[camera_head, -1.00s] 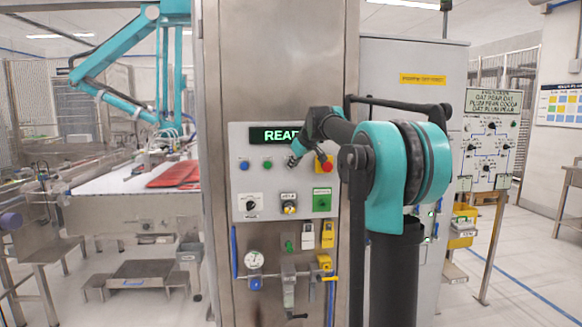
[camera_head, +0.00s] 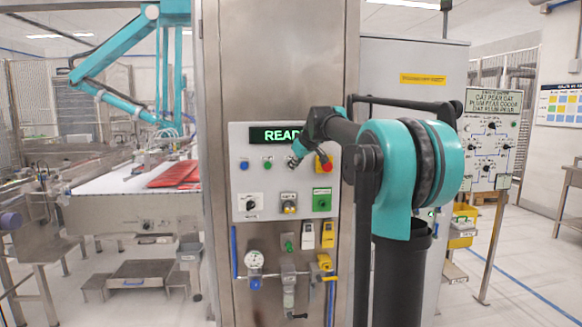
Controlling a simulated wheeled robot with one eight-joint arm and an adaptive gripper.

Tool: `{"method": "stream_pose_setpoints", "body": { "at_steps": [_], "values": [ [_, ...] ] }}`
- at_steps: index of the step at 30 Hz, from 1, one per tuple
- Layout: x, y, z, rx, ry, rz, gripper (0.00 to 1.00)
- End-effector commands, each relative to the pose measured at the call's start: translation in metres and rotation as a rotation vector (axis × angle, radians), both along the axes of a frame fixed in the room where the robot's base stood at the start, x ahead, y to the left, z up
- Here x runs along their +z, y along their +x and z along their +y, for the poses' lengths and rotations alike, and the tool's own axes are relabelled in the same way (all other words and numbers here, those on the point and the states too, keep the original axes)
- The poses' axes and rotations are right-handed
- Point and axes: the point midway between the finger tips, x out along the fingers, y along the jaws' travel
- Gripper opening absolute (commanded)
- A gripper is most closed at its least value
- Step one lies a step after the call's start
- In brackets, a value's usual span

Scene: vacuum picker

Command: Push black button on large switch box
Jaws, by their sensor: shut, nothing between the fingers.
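A pale control panel (camera_head: 264,177) is fixed to the front of the tall steel cabinet. It carries a lit display (camera_head: 275,135), blue and green buttons, a red button (camera_head: 327,168) on yellow, a round black control (camera_head: 251,204) on a white plate at lower left, and a green square plate (camera_head: 322,200). I cannot tell whether the black control is a push button or a knob. My gripper (camera_head: 295,161) is shut and empty, in front of the panel's upper right half, left of the red button. It hides part of the display. Contact with the panel cannot be judged.
A gauge (camera_head: 254,259), padlocks (camera_head: 328,233) and valves (camera_head: 288,270) stick out below the panel. A grey cabinet (camera_head: 430,60) stands at right behind my arm. A teal machine arm (camera_head: 105,55) stands over a conveyor (camera_head: 120,180) with red items at left.

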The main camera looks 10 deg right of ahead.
Motion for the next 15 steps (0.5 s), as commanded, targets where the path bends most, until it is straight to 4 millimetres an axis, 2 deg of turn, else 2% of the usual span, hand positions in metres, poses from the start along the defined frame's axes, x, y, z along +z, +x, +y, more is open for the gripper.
{"method": "stream_pose_setpoints", "body": {
  "at_steps": [15],
  "values": [
    [0.000, -0.044, 0.000, 0.000, 0.000, 0.000, 0.00]
  ]
}}
